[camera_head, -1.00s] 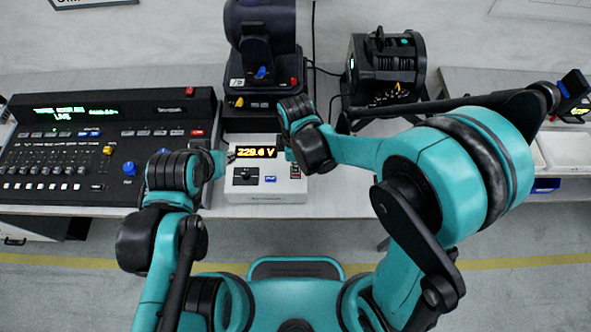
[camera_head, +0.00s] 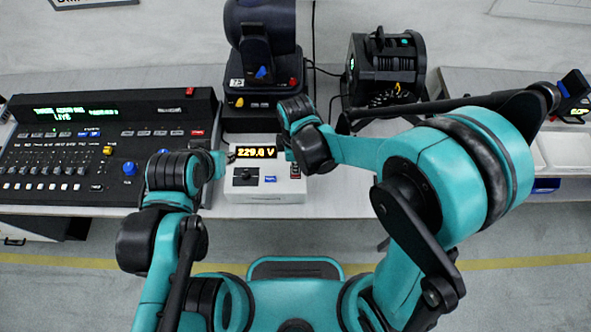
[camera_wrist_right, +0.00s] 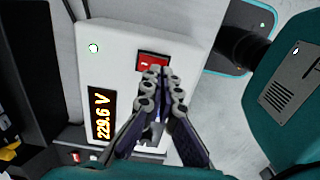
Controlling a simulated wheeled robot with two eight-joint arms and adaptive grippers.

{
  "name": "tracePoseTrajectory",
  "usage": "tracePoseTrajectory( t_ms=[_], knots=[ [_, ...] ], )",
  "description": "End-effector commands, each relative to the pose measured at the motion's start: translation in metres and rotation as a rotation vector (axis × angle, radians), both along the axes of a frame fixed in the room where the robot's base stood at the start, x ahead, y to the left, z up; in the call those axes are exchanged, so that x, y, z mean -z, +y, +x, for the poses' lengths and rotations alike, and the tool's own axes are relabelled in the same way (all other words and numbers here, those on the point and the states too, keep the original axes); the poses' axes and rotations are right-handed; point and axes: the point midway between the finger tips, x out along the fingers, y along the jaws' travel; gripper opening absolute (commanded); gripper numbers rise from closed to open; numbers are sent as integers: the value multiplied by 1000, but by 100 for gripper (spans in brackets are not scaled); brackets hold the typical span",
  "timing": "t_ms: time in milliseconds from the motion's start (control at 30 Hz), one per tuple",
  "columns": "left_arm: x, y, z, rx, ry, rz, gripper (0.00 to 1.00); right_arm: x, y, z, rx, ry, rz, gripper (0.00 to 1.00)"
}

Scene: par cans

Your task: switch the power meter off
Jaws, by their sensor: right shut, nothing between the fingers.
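The power meter (camera_head: 262,190) is a white box on the table in the head view, with a lit yellow display (camera_head: 256,153) reading about 229 volts. The wrist view shows the display (camera_wrist_right: 101,114) as 229.6 V. A red switch (camera_wrist_right: 152,62) sits on the meter's white face in a dark frame. My right gripper (camera_wrist_right: 164,72) is shut and empty, its fingertips right at the switch's lower edge. I cannot tell whether they touch it. My left gripper (camera_head: 230,156) is by the meter's left side, small and mostly hidden by its wrist.
A mixing console (camera_head: 105,145) with lit screen stands left of the meter. A dark stage light (camera_head: 262,60) stands behind it, and another black device (camera_head: 386,65) is behind right. Bare table (camera_head: 340,205) shows at the front right of the meter.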

Motion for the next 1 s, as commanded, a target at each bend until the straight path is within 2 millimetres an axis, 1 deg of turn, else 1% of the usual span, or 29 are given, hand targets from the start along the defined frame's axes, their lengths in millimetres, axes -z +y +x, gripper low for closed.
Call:
tracePoseTrajectory(
  t_ms=[1000],
  knots=[
    [14,0,0,0,0,0,31,16,0,0,0,0,0,0]
  ],
)
